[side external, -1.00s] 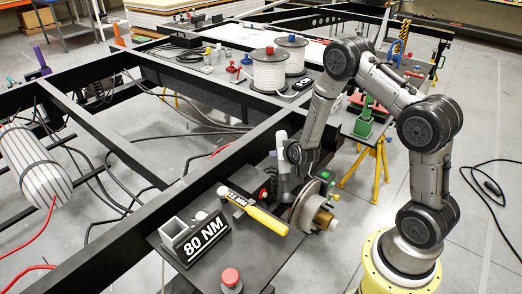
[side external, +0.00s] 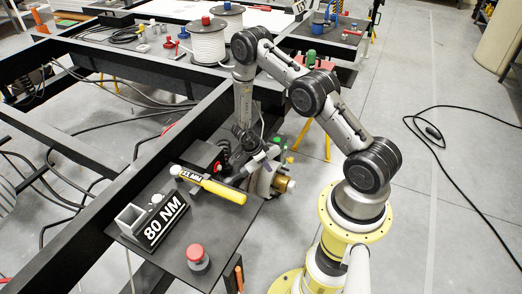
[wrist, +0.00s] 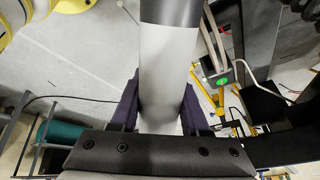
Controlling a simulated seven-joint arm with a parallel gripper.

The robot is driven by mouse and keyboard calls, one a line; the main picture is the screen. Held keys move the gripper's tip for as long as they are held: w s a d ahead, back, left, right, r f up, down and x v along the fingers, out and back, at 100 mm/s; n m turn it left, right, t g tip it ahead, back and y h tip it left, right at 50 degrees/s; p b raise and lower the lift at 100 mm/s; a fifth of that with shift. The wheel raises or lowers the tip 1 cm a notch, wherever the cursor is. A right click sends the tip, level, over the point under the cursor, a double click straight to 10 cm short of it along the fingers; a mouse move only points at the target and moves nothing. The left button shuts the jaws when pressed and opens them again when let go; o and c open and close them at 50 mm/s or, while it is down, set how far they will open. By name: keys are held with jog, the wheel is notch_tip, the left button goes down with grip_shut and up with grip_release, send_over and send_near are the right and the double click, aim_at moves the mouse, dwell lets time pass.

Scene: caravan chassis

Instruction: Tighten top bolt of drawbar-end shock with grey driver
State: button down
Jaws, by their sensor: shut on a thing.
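The grey driver (wrist: 165,75) is a thick pale cylinder with a darker band at the upper part of the wrist view. My gripper (wrist: 160,108) is shut on it, with a dark purple finger on each side. In the side external view my gripper (side external: 249,145) is low beside the hub, and the driver (side external: 264,157) is tilted there. A dark coiled shock (side external: 223,151) stands just left of my gripper. A green round mark (wrist: 222,80) shows right of the driver in the wrist view. The bolt heads and the driver's working tip cannot be made out.
A yellow-handled tool (side external: 215,187) lies across the plate by a block marked 80 NM (side external: 150,220). A red button (side external: 196,255) is at the plate's front. A brass-coloured hub end (side external: 285,184) lies right of my gripper. Black chassis rails (side external: 110,195) run alongside.

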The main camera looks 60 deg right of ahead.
jog(key=s+a+f+m+t+y, duration=0.1)
jog(key=s+a+f+m+y, duration=0.2)
jog(key=m, duration=0.7)
jog(key=shift+s+a+f+t, duration=0.4)
jog(key=shift+s+a+f, duration=0.9)
jog(key=shift+s+a, duration=0.95)
jog(key=shift+s+d, duration=0.1)
jog(key=shift+w, duration=3.85)
